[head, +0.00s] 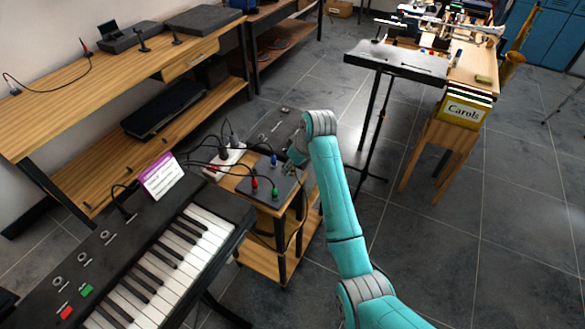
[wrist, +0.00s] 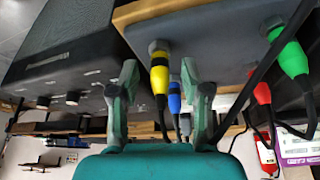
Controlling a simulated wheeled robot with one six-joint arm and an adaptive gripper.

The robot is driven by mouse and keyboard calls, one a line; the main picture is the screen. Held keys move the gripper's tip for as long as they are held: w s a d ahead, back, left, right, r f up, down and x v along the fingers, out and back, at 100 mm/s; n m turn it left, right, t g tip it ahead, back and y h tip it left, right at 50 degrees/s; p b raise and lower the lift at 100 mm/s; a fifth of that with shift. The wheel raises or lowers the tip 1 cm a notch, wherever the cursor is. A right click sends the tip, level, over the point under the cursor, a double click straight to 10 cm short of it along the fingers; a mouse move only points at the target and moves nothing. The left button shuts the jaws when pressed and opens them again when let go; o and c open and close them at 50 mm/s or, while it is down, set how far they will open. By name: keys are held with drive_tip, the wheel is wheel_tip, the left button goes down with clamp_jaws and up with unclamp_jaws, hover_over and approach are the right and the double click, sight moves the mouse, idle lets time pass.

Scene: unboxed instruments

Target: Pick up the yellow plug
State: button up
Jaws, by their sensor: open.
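In the wrist view the yellow plug (wrist: 159,80) has dark bands and a grey metal end that meets the grey box (wrist: 215,40); a dark cable runs from its other end. My gripper (wrist: 160,78) is open, with one finger on each side of the yellow plug; I cannot tell whether either finger touches it. In the head view my gripper (head: 293,164) is at the right edge of the grey box (head: 260,172), and the yellow plug is hidden there.
A blue plug (wrist: 174,99) is close to the right finger. A red plug (wrist: 262,94) and a green plug (wrist: 290,56) are farther right, with loose cables. A black amplifier (wrist: 70,50) stands close on the left. A keyboard (head: 165,245) is beside the small table.

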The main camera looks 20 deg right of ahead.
clamp_jaws()
